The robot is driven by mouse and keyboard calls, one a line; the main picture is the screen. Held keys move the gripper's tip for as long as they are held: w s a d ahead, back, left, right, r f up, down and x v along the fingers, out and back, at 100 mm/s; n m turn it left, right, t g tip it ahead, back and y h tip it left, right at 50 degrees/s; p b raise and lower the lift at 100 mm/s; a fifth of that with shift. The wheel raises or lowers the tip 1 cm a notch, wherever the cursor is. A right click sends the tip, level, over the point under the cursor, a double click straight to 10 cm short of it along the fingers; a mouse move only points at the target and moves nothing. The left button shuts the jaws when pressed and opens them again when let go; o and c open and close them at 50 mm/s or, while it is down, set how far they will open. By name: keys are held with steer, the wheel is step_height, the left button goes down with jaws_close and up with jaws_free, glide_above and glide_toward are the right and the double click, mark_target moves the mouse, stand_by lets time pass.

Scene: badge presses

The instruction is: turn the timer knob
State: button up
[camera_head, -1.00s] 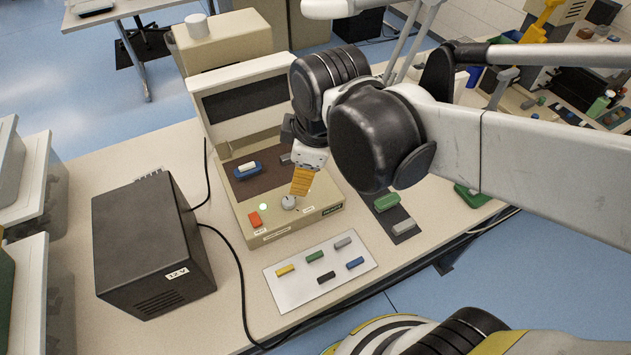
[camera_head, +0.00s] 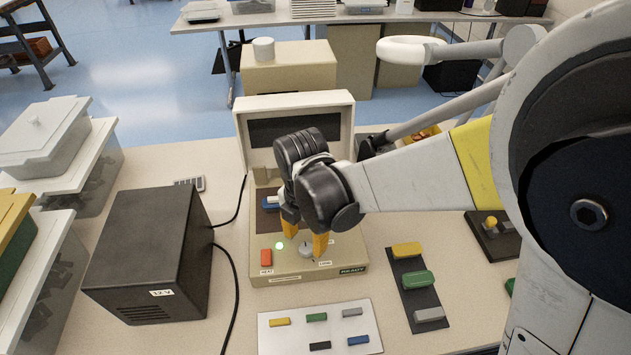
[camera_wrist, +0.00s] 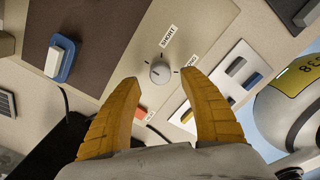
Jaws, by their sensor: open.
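The beige badge press (camera_head: 300,270) stands on the bench with its lid up. Its grey timer knob (camera_head: 306,250) is on the front panel and also shows in the wrist view (camera_wrist: 160,72), between the SHORT and LONG labels. My gripper (camera_head: 305,238) is open, its yellow fingers pointing down at the panel. In the wrist view the fingertips (camera_wrist: 160,82) are apart, with the knob seen between and just beyond them. I cannot tell whether either finger touches it. My wrist hides part of the press behind the panel.
A lit green lamp (camera_head: 280,246) and a red HEAT switch (camera_head: 266,256) sit left of the knob. A black 12 V box (camera_head: 150,255) stands to the left. A white card (camera_head: 320,332) with coloured bars lies in front. A dark strip (camera_head: 415,300) with blocks lies right.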

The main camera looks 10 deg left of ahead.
mark_target(306, 247)
step_height(306, 247, down, 3)
steer(key=shift+f+b, duration=0.2)
steer(key=shift+b, duration=0.3)
steer(key=shift+c, duration=0.5)
jaws_close()
